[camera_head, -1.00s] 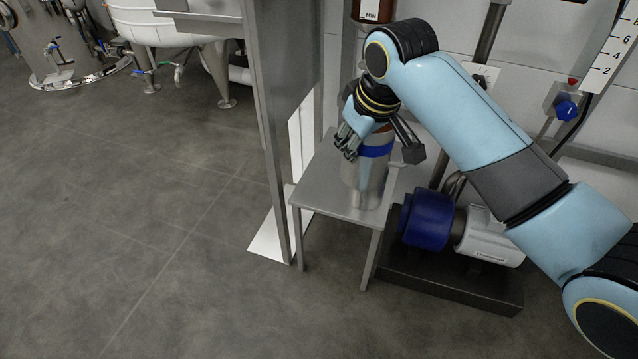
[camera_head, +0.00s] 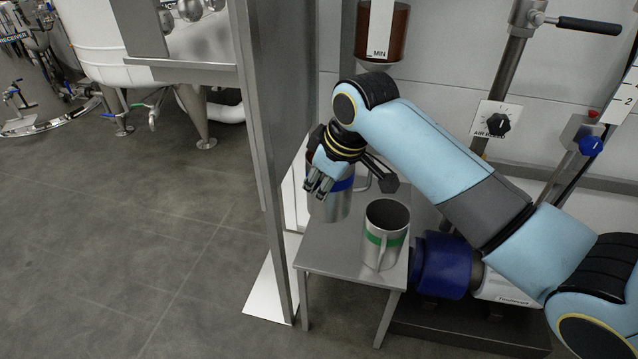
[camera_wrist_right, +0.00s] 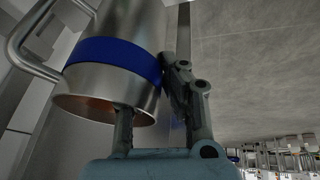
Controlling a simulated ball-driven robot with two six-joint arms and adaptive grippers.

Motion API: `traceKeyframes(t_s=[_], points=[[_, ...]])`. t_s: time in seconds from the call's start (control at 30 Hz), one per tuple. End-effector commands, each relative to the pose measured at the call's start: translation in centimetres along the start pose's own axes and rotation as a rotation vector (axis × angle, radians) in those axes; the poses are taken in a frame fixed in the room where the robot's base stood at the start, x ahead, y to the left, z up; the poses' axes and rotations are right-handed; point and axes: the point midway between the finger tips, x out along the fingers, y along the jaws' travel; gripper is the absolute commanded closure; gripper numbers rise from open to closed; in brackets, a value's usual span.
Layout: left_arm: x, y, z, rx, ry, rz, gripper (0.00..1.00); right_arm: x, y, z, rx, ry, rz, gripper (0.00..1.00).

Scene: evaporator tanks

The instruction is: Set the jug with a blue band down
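The steel jug with a blue band (camera_head: 342,186) is upright at the back left of the small steel table (camera_head: 340,262). I cannot tell whether its base touches the top. My right gripper (camera_head: 318,186) is at its rim from above, covering part of it. In the right wrist view, the blue-banded jug (camera_wrist_right: 112,62) has its mouth toward my right gripper (camera_wrist_right: 150,108). One finger reaches into the mouth and the other lies along the outside, closed on the wall. Its handle is on the far left there. My left gripper is out of view.
A steel jug with a green band (camera_head: 385,238) stands at the table's front right, close to the held jug. A steel post (camera_head: 262,130) rises along the table's left side. A blue motor (camera_head: 442,265) sits right of the table. The table's front left is bare.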

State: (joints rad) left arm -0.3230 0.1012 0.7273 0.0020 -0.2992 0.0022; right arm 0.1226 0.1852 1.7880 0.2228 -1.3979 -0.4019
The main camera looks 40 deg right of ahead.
Motion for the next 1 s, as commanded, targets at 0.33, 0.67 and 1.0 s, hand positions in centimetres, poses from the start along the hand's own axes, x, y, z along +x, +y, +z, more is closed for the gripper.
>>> traceKeyframes(t_s=[0.33, 0.67, 1.0], points=[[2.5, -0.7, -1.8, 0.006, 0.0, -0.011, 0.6, 6.8, -0.9, 2.6, -0.001, 0.004, 0.002, 1.0], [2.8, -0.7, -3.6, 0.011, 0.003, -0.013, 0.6, 9.5, -1.2, 3.7, -0.001, 0.004, 0.002, 1.0], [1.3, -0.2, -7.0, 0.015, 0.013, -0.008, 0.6, 11.3, -1.4, 4.3, -0.002, 0.007, 0.004, 1.0]])
